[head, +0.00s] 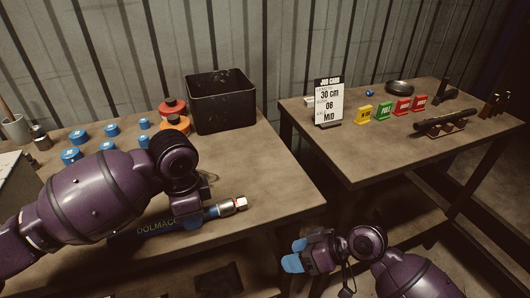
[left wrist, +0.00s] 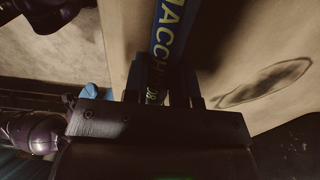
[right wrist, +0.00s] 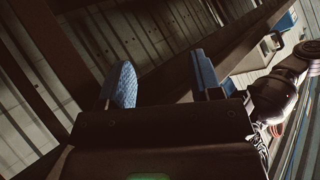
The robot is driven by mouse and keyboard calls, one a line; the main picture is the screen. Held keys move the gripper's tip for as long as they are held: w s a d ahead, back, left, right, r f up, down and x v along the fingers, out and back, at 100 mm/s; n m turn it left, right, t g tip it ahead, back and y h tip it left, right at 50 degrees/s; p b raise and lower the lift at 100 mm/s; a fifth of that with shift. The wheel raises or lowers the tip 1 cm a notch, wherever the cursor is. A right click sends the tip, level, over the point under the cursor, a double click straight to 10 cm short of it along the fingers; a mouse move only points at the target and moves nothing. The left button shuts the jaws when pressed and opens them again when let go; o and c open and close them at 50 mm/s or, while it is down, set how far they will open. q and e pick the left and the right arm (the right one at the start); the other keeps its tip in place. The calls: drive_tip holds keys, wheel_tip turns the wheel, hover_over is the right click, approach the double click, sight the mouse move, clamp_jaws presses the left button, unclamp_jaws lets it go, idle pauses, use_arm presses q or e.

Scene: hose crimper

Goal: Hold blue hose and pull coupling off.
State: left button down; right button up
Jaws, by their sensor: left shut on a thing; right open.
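The blue hose (head: 150,229), printed with lettering, lies along the front of the left table. Its right end carries a silver coupling (head: 229,206) with a reddish tip. My left gripper (head: 188,212) is shut on the hose just left of the coupling, its fingers partly hidden by my arm. In the left wrist view the hose (left wrist: 171,35) runs up from between the fingers. My right gripper (head: 292,256) is open and empty, below and right of the coupling, in front of the table. Its two blue fingers stand apart in the right wrist view (right wrist: 163,82).
Several blue caps (head: 112,130), red and orange discs (head: 173,112) and a black bin (head: 221,98) stand on the left table. The right table holds a job card (head: 328,103), coloured tags (head: 384,111) and a black rod on a stand (head: 445,122). A gap separates the tables.

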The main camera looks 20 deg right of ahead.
wheel_tip(320, 180, up, 8)
drive_tip(key=a+n+g+y, duration=0.2)
drive_tip(key=n+g+y, duration=0.1)
drive_tip(key=n, duration=0.1)
wheel_tip(320, 180, up, 14)
drive_tip(key=n+g+h, duration=0.3)
drive_tip(key=n+h, duration=0.5)
hover_over(233, 206)
drive_tip(key=w+d, duration=0.1)
drive_tip(key=d, duration=0.7)
drive_tip(key=x, duration=1.2)
drive_tip(key=shift+w+a, duration=0.2)
drive_tip(key=shift+c, duration=0.3)
drive_tip(key=shift+r, duration=0.1)
clamp_jaws()
